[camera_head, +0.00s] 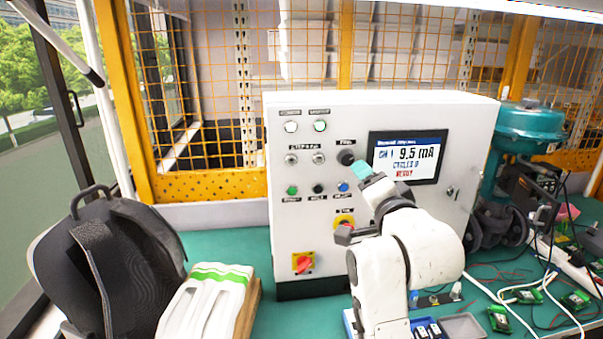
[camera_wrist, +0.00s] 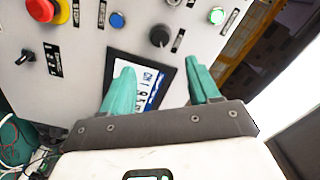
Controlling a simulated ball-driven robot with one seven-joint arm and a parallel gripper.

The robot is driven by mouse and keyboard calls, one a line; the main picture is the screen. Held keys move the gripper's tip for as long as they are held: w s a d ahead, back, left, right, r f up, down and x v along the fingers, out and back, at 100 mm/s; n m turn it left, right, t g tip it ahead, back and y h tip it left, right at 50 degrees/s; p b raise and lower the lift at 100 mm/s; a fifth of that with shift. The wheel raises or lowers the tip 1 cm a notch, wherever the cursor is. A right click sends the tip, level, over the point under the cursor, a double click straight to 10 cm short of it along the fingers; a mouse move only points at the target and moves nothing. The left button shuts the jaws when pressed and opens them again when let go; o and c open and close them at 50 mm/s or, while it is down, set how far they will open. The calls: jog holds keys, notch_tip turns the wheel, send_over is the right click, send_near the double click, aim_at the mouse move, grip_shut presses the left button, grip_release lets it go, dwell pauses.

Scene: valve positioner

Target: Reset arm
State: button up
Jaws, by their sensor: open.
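My gripper (camera_head: 363,172) is raised in front of the white control panel (camera_head: 285,235), just below the black knob and left of the screen. In the wrist view my gripper (camera_wrist: 159,65) has its two teal fingers spread apart with nothing between them. The black knob (camera_head: 346,158) is bare; it also shows in the wrist view (camera_wrist: 160,36), beyond the fingertips. The screen (camera_head: 408,157) reads 9.5 mA, with smaller lines that look like cycles 0 and ready. I cannot tell the exact gap between fingers and panel.
A teal valve actuator (camera_head: 525,130), cables and circuit boards crowd the right.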

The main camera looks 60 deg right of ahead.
jog(key=w+a+f+n+g+y, duration=0.2)
jog(key=a+f+n+y, duration=0.4)
jog(key=f, duration=0.6)
jog(key=w+a+f+n+g+y, duration=0.1)
jog(key=a+f+n+g+y, duration=0.15)
jog(key=a+f+n, duration=0.75)
jog(key=s+a+f+n+g+y, duration=0.2)
jog(key=s+a+f, duration=0.3)
jog(key=f, duration=0.4)
jog(key=s+a+f+n+g+y, duration=0.3)
jog(key=s+a+f, duration=0.3)
jog(key=s+f, duration=0.2)
notch_tip(320, 180, down, 2)
jog(key=shift+s+a+g, duration=0.2)
jog(key=shift+g, duration=0.35)
